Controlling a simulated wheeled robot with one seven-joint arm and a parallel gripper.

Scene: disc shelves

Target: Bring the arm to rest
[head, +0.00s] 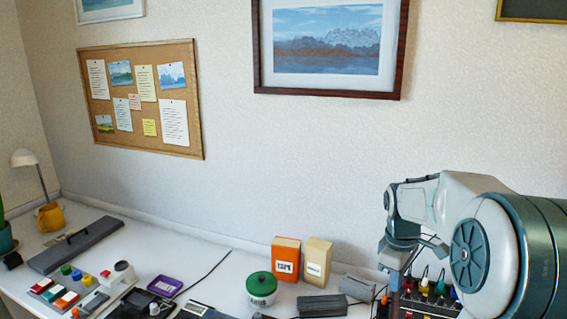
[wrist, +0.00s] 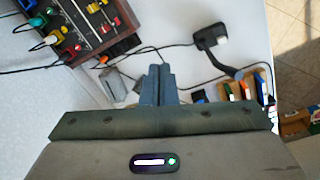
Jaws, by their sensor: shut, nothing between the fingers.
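My arm reaches in from the right edge of the head view, bent with its wrist hanging down over the right part of the white table. My gripper (wrist: 160,72) shows in the wrist view with its two dark blue-grey fingers pressed together and nothing between them. In the head view my gripper (head: 394,283) points down in front of the panel with coloured plugs, and its tips are hard to make out. It appears to be above the table, apart from the things there.
The panel with coloured plugs (wrist: 75,28) stands close to my gripper. A dark lamp-like device (wrist: 212,38) and cables lie nearby. An orange box (head: 286,259), a tan box (head: 317,262) and a green-lidded jar (head: 261,289) stand left of my gripper. The table's back middle is clear.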

